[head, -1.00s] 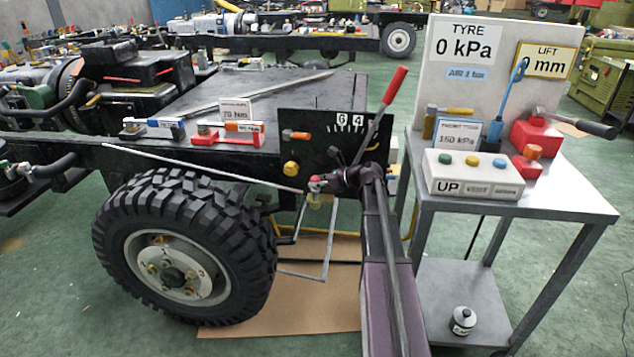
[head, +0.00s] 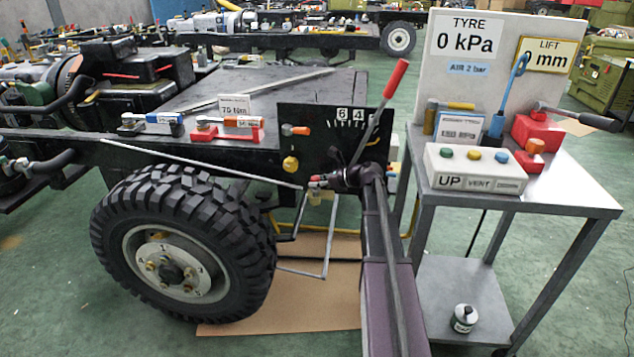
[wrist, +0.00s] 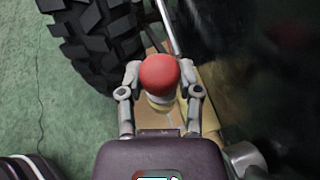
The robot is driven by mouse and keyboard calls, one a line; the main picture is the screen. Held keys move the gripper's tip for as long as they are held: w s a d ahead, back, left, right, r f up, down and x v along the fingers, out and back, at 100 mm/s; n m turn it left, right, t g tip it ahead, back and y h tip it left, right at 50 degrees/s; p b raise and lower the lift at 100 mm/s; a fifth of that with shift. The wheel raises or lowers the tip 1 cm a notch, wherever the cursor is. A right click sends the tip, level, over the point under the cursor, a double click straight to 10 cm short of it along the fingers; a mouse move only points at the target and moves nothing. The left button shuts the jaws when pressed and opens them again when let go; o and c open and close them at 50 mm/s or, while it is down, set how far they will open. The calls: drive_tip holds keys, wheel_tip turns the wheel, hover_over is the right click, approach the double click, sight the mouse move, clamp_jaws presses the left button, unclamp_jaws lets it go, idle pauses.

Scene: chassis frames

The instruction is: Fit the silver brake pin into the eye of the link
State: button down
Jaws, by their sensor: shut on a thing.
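My gripper (wrist: 160,78) is shut on a red-topped piece (wrist: 159,72), with one finger on each side of it. A pale yellowish collar shows just under the red top in the wrist view. No silver shank shows, so I cannot tell whether this piece is the brake pin. In the head view my gripper (head: 318,183) is at the right end of a long thin silver rod (head: 200,166), seemingly the link, which slopes down to it from the chassis rail. The link's eye is hidden or too small to make out.
A tyre (head: 185,245) stands left of my gripper. A red-handled lever (head: 380,110) rises in front of a dark numbered plate (head: 335,135) just above it. A grey trolley (head: 570,190) with controls stands on the right. Bent silver bars (head: 325,245) hang below.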

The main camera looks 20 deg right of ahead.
drive_tip(key=shift+f+b, duration=1)
drive_tip(key=shift+f, duration=0.05)
drive_tip(key=shift+c, duration=1)
unclamp_jaws()
drive_tip(key=shift+r, duration=0.2)
wheel_tip(320, 180, up, 12)
drive_tip(key=p, duration=1.2)
drive_tip(key=shift+f, duration=0.25)
